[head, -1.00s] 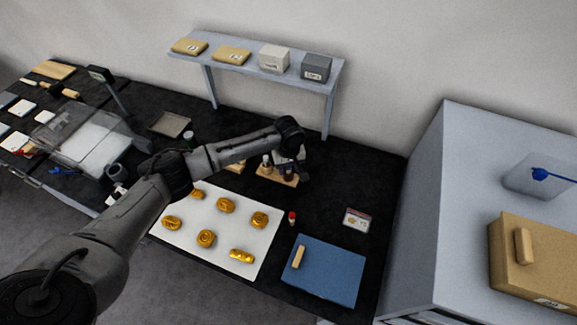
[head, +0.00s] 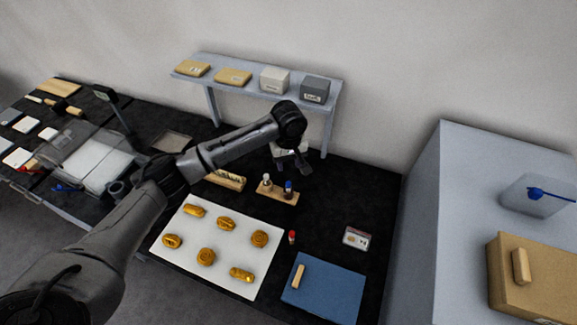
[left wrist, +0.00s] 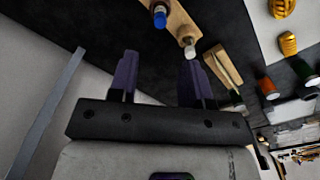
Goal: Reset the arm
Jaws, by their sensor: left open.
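My left arm reaches in from the lower left in the head view. My left gripper (head: 296,165) hangs at its end, above the back of the black table, near the shelf's right leg. In the left wrist view its two dark fingers (left wrist: 158,78) stand apart with nothing between them, so it is open and empty. A small wooden stand (head: 278,194) with a white-topped and a blue-topped bottle is below and in front of the gripper, apart from it. The stand also shows at the top of the left wrist view (left wrist: 182,22). My right gripper is not in view.
A grey shelf (head: 225,84) with several boxes stands at the back. A white mat (head: 215,275) holds several golden pieces. A blue mat (head: 330,290) with a wooden block lies at the front right. A large grey cabinet (head: 420,230) bounds the right side. A clear-covered balance (head: 95,160) is left.

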